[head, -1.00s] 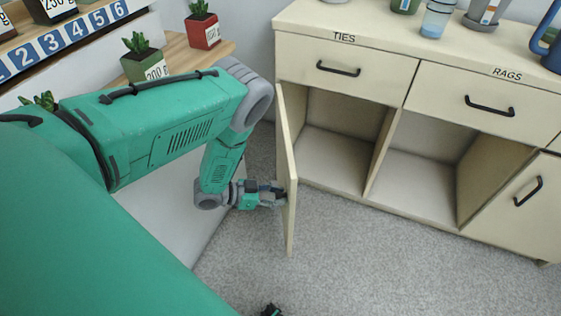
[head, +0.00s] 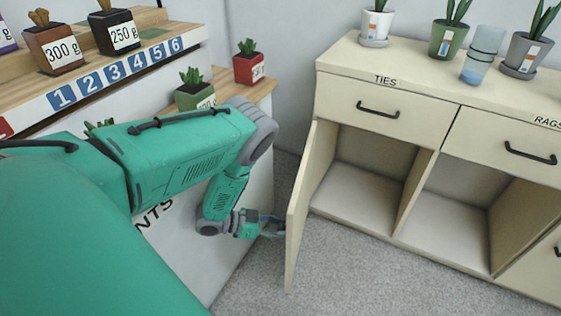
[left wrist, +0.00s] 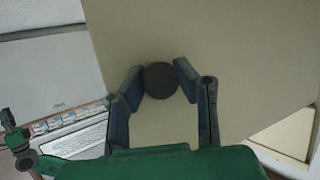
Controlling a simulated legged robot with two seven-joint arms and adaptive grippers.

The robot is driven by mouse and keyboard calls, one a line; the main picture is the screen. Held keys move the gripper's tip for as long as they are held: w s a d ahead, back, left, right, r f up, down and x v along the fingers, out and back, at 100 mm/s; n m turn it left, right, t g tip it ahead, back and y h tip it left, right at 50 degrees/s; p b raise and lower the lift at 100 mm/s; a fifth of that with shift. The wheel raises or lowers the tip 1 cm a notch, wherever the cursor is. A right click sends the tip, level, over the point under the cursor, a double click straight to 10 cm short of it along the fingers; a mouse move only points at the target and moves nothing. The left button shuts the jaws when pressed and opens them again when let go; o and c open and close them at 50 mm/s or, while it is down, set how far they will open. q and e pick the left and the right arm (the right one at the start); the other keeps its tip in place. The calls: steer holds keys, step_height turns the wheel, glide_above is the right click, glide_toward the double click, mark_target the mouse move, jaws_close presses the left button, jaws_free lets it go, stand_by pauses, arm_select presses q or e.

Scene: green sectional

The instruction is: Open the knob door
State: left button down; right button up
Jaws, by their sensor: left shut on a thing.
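The beige knob door (head: 308,200) is swung out from the left compartment of the cabinet under the TIES drawer. In the head view I see its inner face and edge; its knob is hidden behind the door. My left gripper (head: 280,227) is at the door's outer side, low and near its free edge. In the left wrist view, the round dark knob (left wrist: 161,80) sits between the fingertips of my left gripper (left wrist: 160,84), which is shut on it. The door's outer face fills the background there. My right gripper is not in view.
The cabinet (head: 387,118) has two open, empty compartments. Potted plants and a blue cup (head: 482,55) stand on top. A white wall-like unit with a numbered shelf (head: 110,70) is close behind my left arm. Grey carpet (head: 350,270) in front is clear.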

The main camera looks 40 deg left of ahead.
mark_target(296, 209)
arm_select(q)
steer(key=c, duration=1.3)
jaws_free()
steer(key=shift+w+a+r, duration=0.2)
steer(key=shift+w+r, duration=0.05)
steer(key=shift+w, duration=0.15)
steer(key=shift+o, duration=0.6)
steer(key=shift+s+d+f, duration=0.1)
steer(key=shift+f, duration=0.05)
step_height(296, 209, up, 10)
steer(key=shift+f, duration=0.1)
steer(key=shift+c, duration=0.5)
